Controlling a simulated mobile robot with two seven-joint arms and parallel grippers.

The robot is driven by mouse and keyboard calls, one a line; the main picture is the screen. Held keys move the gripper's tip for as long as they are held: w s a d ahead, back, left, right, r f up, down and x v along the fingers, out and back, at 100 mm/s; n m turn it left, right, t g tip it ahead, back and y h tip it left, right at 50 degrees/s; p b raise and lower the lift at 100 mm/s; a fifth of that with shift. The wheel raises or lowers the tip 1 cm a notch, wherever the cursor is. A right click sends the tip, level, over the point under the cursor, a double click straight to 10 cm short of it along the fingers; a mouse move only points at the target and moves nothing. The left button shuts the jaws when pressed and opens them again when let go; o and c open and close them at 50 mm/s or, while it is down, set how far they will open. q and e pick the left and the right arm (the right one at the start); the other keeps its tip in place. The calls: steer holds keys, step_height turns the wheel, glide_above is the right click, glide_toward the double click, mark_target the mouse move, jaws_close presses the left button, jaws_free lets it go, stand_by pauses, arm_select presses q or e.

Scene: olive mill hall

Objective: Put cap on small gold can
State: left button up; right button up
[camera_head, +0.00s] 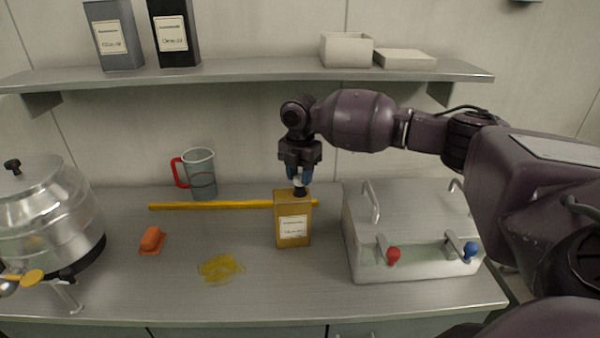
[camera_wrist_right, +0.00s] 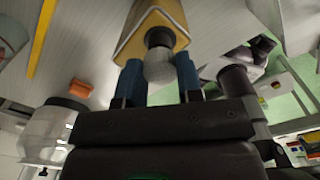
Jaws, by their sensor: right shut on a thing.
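The small gold can (camera_head: 292,220) stands upright on the steel counter with a pale label on its front. My right gripper (camera_head: 299,178) points down just above the can's top. In the right wrist view, its blue fingers are shut on a whitish round cap (camera_wrist_right: 158,68). The gold can (camera_wrist_right: 150,18) lies just beyond the cap in that view, with a dark round neck (camera_wrist_right: 159,37) in line with it. The cap overlaps the neck in the picture; I cannot tell whether they touch or how far it is seated. My left gripper is not in view.
A steel box with red and blue taps (camera_head: 410,225) stands right of the can. A yellow bar (camera_head: 225,205), a jug with a red handle (camera_head: 200,172), an orange block (camera_head: 151,239) and a yellow puddle (camera_head: 220,268) are to its left. A shelf (camera_head: 250,75) runs above.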

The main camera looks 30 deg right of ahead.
stand_by(0.6)
steer(key=shift+f+p, duration=0.2)
steer(key=shift+p, duration=0.55)
steer(key=shift+f, duration=0.1)
stand_by(0.8)
steer(key=shift+f+p, duration=0.35)
steer(key=shift+p, duration=0.15)
stand_by(0.3)
steer(key=shift+f+p, duration=0.35)
steer(key=shift+p, duration=0.1)
stand_by(0.5)
steer(key=shift+f, duration=0.2)
stand_by(0.8)
